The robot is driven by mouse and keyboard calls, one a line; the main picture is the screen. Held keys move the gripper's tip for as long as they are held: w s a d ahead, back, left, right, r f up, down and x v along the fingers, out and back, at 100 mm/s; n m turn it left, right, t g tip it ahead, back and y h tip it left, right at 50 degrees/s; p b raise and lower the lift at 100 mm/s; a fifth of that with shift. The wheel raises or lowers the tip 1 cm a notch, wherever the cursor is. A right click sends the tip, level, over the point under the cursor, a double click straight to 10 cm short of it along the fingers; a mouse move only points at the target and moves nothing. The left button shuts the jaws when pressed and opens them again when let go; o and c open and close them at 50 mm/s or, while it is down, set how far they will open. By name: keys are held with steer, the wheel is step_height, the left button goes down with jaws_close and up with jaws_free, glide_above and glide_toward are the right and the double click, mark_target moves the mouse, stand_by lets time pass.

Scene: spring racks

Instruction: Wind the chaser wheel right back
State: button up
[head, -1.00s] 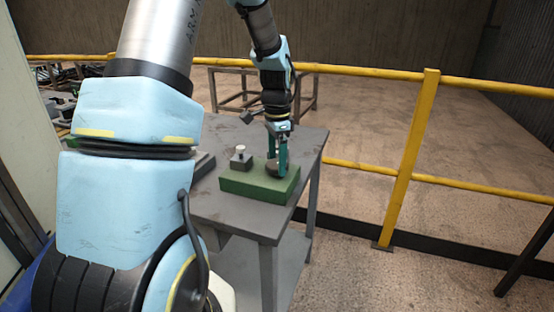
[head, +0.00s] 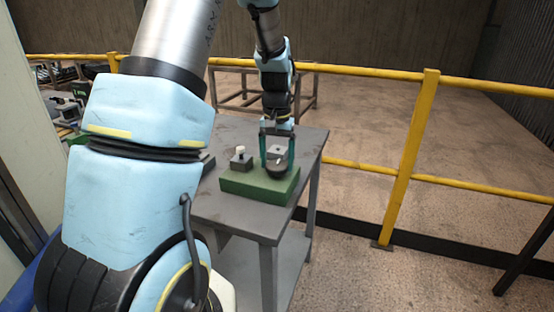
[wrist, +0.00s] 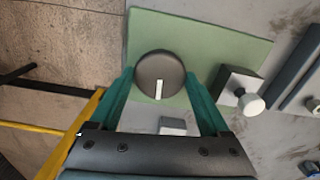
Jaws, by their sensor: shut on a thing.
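The wheel (head: 276,172) is a dark round knob on a green base (head: 240,187) on the grey table. In the wrist view the wheel (wrist: 160,68) shows from above, with a white mark (wrist: 158,89) on its face pointing toward my gripper's palm. My gripper (head: 277,167) points down over the base, its two teal fingers on opposite sides of the wheel. In the wrist view my gripper (wrist: 160,76) is shut on the wheel's rim.
A small grey block with a pale knob (head: 241,158) stands left of the wheel. Another small grey block (wrist: 172,125) shows between the fingers. A yellow railing (head: 409,150) runs behind and right of the table (head: 238,217). The table's front is clear.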

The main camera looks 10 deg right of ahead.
mark_target(277, 164)
steer(key=n+p, duration=0.1)
steer(key=n, duration=0.4)
steer(key=shift+r+n, duration=0.1)
steer(key=shift+n, duration=0.2)
steer(key=shift+n+p, duration=0.95)
steer(key=shift+n, duration=1.15)
steer(key=o, duration=1.2)
step_height(277, 164, up, 11)
steer(key=b, duration=0.2)
